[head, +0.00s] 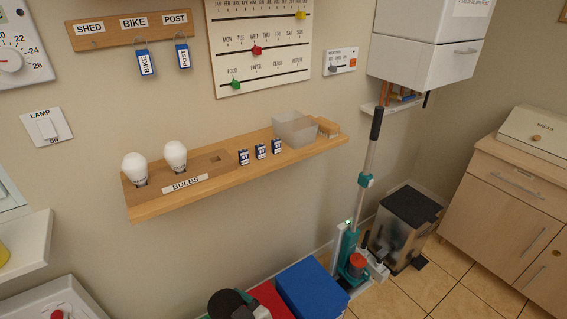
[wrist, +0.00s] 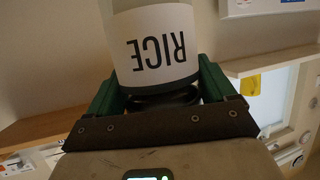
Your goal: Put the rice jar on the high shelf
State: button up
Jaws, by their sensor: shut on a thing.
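The rice jar (wrist: 156,45) is in the wrist view at top centre, with a white label reading RICE upside down in the picture. Its upper part in the picture runs out of frame. My gripper (wrist: 157,84) has its two green fingers on either side of the jar's dark lower end, and it is shut on the jar. The jar does not show in the head view. A wooden shelf edge (wrist: 272,61) is to the right of the jar in the wrist view; I cannot tell whether it is the high shelf.
In the head view a wooden wall shelf (head: 230,184) carries two bulbs (head: 176,156), small blue boxes and a grey bin (head: 294,129). A vacuum cleaner (head: 355,240) and a bin (head: 403,228) stand below right. A white ledge (head: 25,243) is at left.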

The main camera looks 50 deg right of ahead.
aim_at(224, 304)
notch_tip(224, 304, up, 4)
jog(key=p, duration=0.3)
jog(key=shift+r, duration=0.2)
jog(key=shift+s+f+b, duration=0.2)
jog(key=shift+f+b, duration=0.2)
jog(key=shift+f, duration=0.25)
jog(key=shift+w+r, duration=0.1)
jog(key=shift+w, duration=0.05)
